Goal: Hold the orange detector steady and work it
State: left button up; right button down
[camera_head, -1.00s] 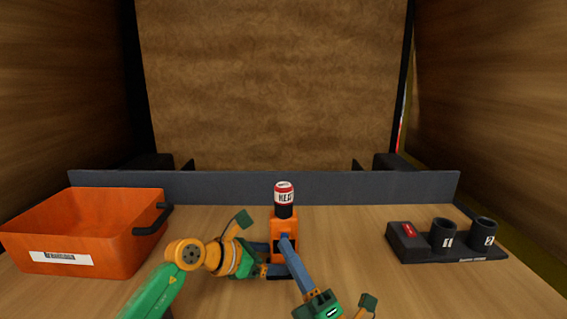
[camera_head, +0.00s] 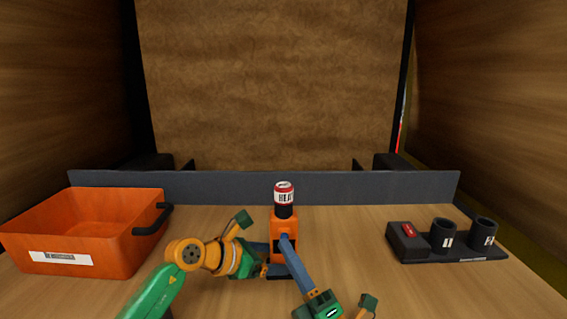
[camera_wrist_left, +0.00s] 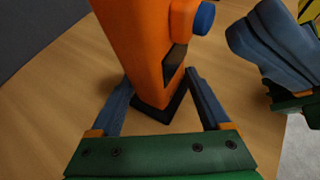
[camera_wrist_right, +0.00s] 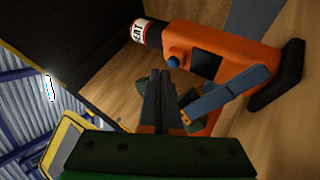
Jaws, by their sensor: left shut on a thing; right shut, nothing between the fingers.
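The orange detector (camera_head: 283,229) stands upright on the table, with a black neck and a red-and-white cap labelled HEAT (camera_head: 284,192). In the left wrist view its orange body (camera_wrist_left: 145,45) rises from a dark base between my left fingers. My left gripper (camera_head: 268,258) is shut on the lower body from the left. My right gripper (camera_head: 284,240) is shut and empty, its fingertips in front of the detector's near face. In the right wrist view the closed right fingers (camera_wrist_right: 160,85) point near a blue knob (camera_wrist_right: 173,62) beside a dark screen (camera_wrist_right: 206,65); contact is unclear.
An open orange bin (camera_head: 120,255) with a black handle stands at left. A black holder (camera_head: 465,255) with a red-marked box and two dark cups is at right. A low grey wall (camera_head: 340,188) runs along the back. Table between detector and holder is clear.

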dwell(0.6)
jog(key=shift+w, duration=0.45)
pick_arm(q)
jog(key=o, duration=1.1)
pick_arm(e)
jog(key=s, duration=0.7)
